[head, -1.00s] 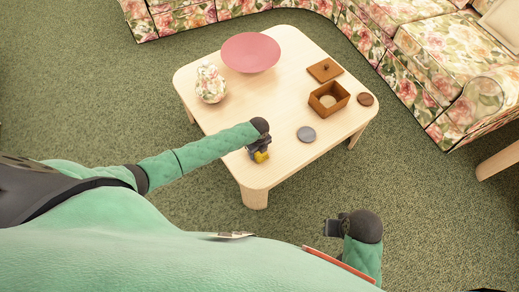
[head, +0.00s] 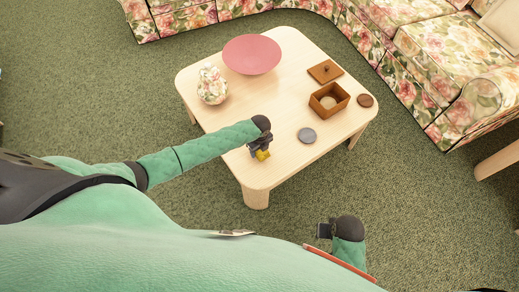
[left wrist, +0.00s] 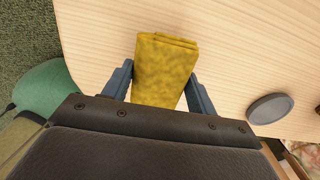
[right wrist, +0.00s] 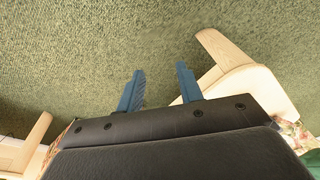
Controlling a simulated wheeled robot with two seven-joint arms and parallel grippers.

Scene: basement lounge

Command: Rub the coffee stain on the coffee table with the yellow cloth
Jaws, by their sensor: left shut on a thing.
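The yellow cloth (left wrist: 165,68) is a folded block between the two blue fingers of my left gripper (left wrist: 160,88) in the left wrist view. In the head view the left gripper (head: 260,146) is low over the near part of the pale wooden coffee table (head: 224,120), shut on the cloth (head: 263,155). I cannot tell whether the cloth touches the tabletop. No coffee stain shows; the gripper and cloth may hide it. My right gripper (head: 325,230) is off the table, near my body. In the right wrist view its fingers (right wrist: 160,88) are apart with nothing between them.
The table bears a pink bowl (head: 251,55), a floral vase (head: 212,86), a brown box (head: 342,92), its lid (head: 325,71), a brown coaster (head: 365,100) and a grey disc (head: 307,135). A floral sofa (head: 430,60) stands behind. Green carpet (head: 90,100) is open at left.

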